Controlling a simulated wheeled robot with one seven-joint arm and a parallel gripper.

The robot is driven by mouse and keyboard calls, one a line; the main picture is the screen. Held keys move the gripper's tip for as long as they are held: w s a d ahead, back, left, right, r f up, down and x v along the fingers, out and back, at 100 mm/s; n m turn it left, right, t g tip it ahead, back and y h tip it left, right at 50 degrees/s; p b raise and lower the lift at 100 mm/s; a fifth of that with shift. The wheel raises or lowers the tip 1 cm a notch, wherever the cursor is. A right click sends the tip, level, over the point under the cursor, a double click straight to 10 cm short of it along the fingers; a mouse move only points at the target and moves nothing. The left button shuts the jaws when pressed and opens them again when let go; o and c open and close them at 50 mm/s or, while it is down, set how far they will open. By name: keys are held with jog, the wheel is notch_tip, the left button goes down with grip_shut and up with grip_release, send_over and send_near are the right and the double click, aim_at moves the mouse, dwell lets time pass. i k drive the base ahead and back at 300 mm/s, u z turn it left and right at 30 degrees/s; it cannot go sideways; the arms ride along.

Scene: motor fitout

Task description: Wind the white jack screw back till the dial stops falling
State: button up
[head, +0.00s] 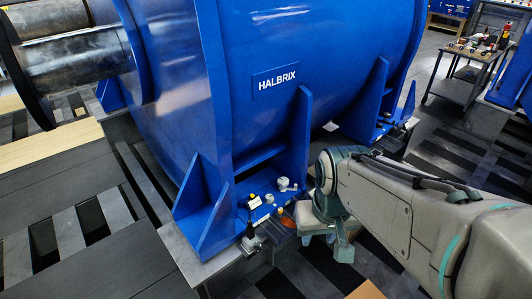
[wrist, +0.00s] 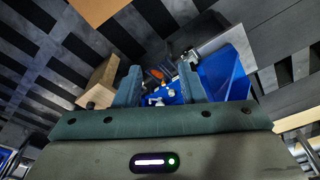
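The blue motor foot (head: 236,211) carries a white capped fitting (head: 283,184) and a smaller white one (head: 268,198). I cannot tell which of these is the white jack screw. White parts (wrist: 154,101) also show on blue between my fingers in the wrist view. A small dark device on a stand (head: 250,241), possibly the dial, is at the foot's front edge; its reading is too small to read. My gripper (head: 325,236) is just right of the foot, pointing down. In the wrist view my gripper (wrist: 160,75) has its fingers wide apart, with nothing held.
The large blue HALBRIX motor (head: 310,70) rises behind the foot. An orange round item (head: 288,222) lies between the foot and my gripper. A cart with tools (head: 468,60) stands at the back right. Dark plates (head: 60,190) lie at the left.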

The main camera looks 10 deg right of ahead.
aim_at(283, 182)
jog(key=u, duration=0.45)
jog(key=i, duration=1)
